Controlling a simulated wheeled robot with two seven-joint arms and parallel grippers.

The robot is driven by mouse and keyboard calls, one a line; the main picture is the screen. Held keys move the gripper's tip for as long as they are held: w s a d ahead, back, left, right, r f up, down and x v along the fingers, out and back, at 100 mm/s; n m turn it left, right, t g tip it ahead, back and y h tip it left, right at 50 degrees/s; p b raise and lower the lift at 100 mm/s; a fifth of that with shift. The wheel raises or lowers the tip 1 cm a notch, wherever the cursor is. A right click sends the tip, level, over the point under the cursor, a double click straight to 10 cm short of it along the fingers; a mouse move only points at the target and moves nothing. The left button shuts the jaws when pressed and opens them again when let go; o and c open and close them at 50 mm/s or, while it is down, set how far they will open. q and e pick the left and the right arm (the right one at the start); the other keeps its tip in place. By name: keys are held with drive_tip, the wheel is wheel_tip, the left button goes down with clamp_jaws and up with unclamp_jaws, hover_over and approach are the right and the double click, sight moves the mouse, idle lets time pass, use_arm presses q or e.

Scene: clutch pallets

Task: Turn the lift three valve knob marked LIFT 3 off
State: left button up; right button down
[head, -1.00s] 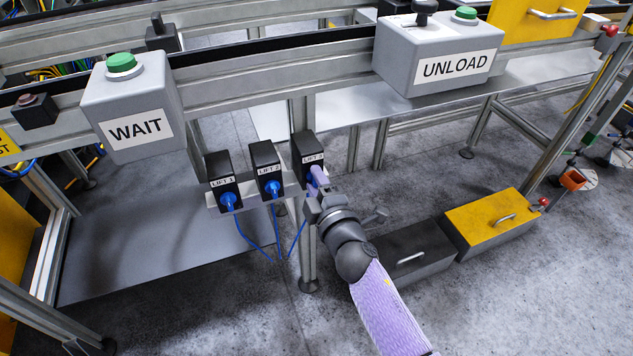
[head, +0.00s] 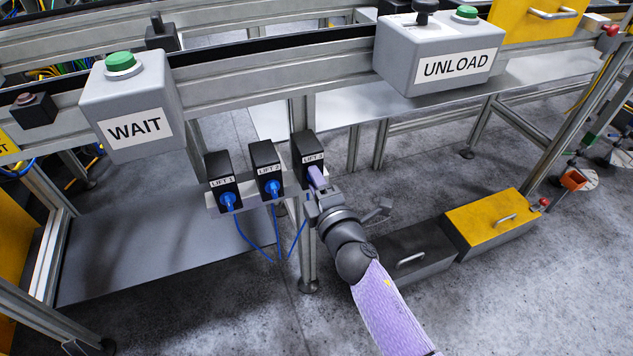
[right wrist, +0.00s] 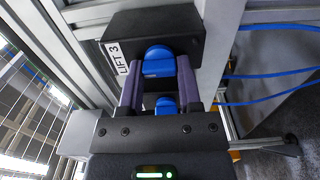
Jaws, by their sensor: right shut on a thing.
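The LIFT 3 valve is a black box (head: 304,145) with a white label, the rightmost of three on a rail under the bench. My right gripper (head: 317,178) is at the front of this box and hides its knob in the head view. In the right wrist view the black box (right wrist: 150,28) bears the LIFT 3 label (right wrist: 112,56) on its left. Its blue knob (right wrist: 158,52) lies between the two purple fingers of my right gripper (right wrist: 159,82), which is shut on it. My left gripper is not in view.
The LIFT 2 valve (head: 265,156) and LIFT 1 valve (head: 219,166), with blue knobs and hoses, stand just left of it. The WAIT box (head: 130,95) and UNLOAD box (head: 440,45) are above. A grey drawer box (head: 410,262) and a yellow one (head: 490,222) lie at lower right.

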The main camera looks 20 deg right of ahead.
drive_tip(key=c, duration=0.6)
unclamp_jaws()
drive_tip(key=shift+f, duration=0.1)
drive_tip(key=shift+o, duration=1.2)
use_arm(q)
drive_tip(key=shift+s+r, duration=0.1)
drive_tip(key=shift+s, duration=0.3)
use_arm(e)
drive_tip(key=shift+o, duration=0.4)
drive_tip(key=shift+s, duration=0.15)
use_arm(q)
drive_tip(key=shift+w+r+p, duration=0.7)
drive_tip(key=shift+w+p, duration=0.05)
drive_tip(key=shift+p, duration=0.2)
use_arm(e)
drive_tip(key=s, duration=0.9)
drive_tip(key=shift+s+d, duration=0.15)
drive_tip(key=shift+s, duration=0.2)
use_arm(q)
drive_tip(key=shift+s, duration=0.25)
